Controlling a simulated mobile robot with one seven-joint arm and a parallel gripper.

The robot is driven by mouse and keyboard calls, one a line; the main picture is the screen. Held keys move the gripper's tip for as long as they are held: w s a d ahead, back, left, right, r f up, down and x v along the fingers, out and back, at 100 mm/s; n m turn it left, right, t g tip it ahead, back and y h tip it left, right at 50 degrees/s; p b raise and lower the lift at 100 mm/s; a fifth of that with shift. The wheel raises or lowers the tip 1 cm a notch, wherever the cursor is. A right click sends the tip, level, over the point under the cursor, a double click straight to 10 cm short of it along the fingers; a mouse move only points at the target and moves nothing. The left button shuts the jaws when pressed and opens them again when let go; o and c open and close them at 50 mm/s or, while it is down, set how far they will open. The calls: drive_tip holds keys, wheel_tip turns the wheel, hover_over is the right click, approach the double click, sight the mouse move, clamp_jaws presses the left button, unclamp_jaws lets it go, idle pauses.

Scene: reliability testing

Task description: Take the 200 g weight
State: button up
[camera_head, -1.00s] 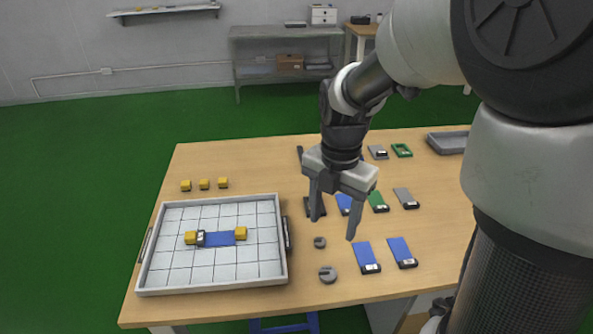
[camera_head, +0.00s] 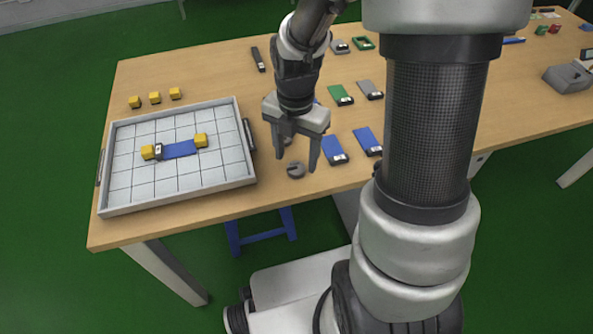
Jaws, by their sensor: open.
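Two grey slotted disc weights lie on the wooden table near its front edge, right of the tray. The larger weight (camera_head: 296,170) shows just below and between my fingertips. The smaller weight (camera_head: 287,141) is behind it, partly hidden by my gripper. No mass marking is readable, so I cannot tell which is 200 g. My gripper (camera_head: 297,163) points down with its fingers apart and nothing between them. It appears to hang above the larger weight; the exact height is unclear.
A white gridded tray (camera_head: 118,202) on the left holds a blue plate (camera_head: 180,149) between two yellow blocks. Three yellow cubes (camera_head: 155,97) stand behind it. Blue cards (camera_head: 334,150) lie right of the gripper, with green and grey ones farther back. The table's front edge is close.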

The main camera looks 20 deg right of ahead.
sight(296, 170)
wheel_tip(296, 170, down, 3)
drive_tip(key=shift+r, duration=0.15)
drive_tip(key=c, duration=1.2)
drive_tip(key=shift+c, duration=0.4)
drive_tip(key=shift+r, duration=0.15)
